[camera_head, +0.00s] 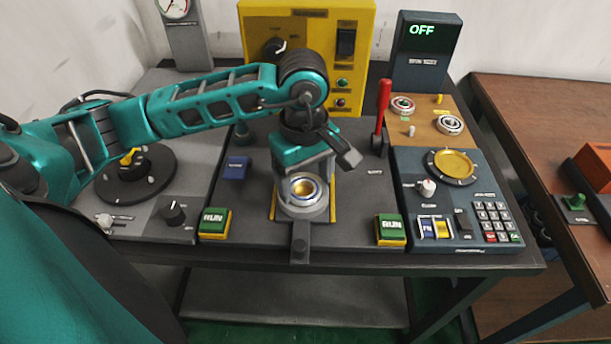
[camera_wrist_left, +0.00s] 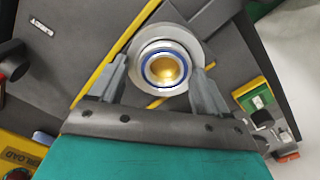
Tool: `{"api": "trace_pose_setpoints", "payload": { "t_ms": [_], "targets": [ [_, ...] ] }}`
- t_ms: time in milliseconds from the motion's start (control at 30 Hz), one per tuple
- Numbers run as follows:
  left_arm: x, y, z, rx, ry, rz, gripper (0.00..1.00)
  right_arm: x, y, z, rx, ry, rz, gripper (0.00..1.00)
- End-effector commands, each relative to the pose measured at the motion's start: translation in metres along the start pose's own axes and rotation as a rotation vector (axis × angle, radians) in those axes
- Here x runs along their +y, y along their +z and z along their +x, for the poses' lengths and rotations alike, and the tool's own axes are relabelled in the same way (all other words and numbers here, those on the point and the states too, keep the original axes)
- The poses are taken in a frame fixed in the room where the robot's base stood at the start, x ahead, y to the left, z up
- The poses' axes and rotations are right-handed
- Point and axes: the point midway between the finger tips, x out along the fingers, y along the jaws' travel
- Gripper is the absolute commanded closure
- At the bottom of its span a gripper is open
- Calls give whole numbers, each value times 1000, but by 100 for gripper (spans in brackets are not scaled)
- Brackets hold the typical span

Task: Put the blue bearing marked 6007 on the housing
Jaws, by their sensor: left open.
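The blue-rimmed bearing (camera_head: 304,188) lies flat on the grey round housing (camera_head: 303,210) in the middle of the table, around a gold centre. In the left wrist view the blue-edged bearing (camera_wrist_left: 147,66) sits inside the housing's pale ring (camera_wrist_left: 187,37) and looks about centred. The 6007 marking cannot be read. My left gripper (camera_head: 315,165) is just above the housing. In the left wrist view its two fingers (camera_wrist_left: 160,68) are spread on either side of the bearing, with a gap to it. My right gripper is not in view.
A red lever (camera_head: 382,105) stands behind the housing. Green RUN buttons (camera_head: 215,222) and (camera_head: 390,229) flank it. A yellow control box (camera_head: 345,20) stands behind.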

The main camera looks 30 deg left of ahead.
Motion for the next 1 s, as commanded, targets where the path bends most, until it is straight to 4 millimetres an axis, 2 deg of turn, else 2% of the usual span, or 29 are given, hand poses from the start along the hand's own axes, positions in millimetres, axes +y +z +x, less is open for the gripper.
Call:
{"api": "trace_pose_setpoints", "payload": {
  "t_ms": [33, 67, 267, 600, 700, 833, 1000],
  "targets": [
    [-8, 2, 9, -5, -35, 2, 10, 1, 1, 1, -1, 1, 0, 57],
    [-8, 2, 8, -5, -35, 2, 10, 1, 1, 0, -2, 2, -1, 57],
    [-8, 2, -8, -5, -35, 4, 10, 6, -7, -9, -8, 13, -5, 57],
    [-2, 1, -86, 0, -16, 4, 10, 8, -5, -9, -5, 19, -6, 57],
    [-2, 1, -104, -1, -17, 4, 10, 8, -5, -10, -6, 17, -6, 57],
    [-2, 1, -120, -1, -18, 3, 10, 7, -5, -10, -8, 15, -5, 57],
    [-2, 1, -127, -3, -19, 4, 10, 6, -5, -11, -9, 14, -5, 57]
  ]
}}
